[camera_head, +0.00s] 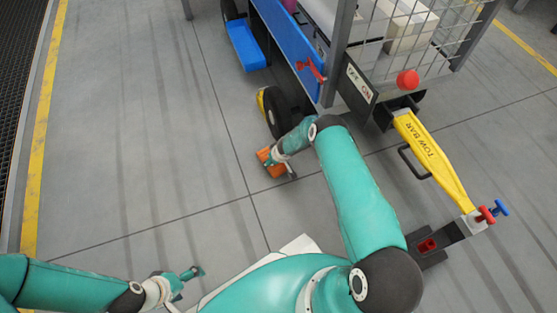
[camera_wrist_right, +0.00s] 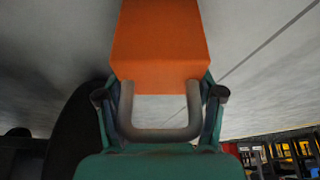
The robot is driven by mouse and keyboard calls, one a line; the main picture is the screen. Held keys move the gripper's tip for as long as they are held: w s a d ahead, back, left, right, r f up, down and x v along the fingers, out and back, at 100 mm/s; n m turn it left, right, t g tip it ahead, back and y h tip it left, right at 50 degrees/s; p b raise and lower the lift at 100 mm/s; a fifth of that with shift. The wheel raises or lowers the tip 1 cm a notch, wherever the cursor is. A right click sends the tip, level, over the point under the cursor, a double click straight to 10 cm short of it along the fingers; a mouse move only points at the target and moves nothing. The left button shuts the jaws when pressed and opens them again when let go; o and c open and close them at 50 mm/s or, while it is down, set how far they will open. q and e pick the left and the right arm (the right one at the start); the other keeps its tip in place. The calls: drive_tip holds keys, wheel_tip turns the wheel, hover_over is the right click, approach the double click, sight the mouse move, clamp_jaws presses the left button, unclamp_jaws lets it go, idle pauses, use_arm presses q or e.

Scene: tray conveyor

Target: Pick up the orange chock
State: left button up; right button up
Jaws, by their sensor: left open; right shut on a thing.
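The orange chock (camera_head: 270,161) is beside the black wheel of the cart in the head view. It fills the upper middle of the right wrist view (camera_wrist_right: 160,45), with its grey loop handle (camera_wrist_right: 160,133) toward me. My right gripper (camera_head: 283,168) is at the chock, partly hidden by its own arm. In the wrist view its fingers (camera_wrist_right: 160,110) are on both sides of the handle, shut on it. Whether the chock touches the floor I cannot tell. My left gripper (camera_head: 188,281) is open and empty over the floor at the lower left.
A cart with a blue side (camera_head: 290,40) and wire cage stands at the top. Its black wheel (camera_head: 280,112) has a yellow object (camera_head: 261,100) beside it. A yellow tow bar (camera_head: 432,160) extends at right. The left floor is clear.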

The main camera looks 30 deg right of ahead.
drive_tip(key=shift+w, duration=0.1)
drive_tip(key=c, duration=0.4)
drive_tip(key=shift+r, duration=0.15)
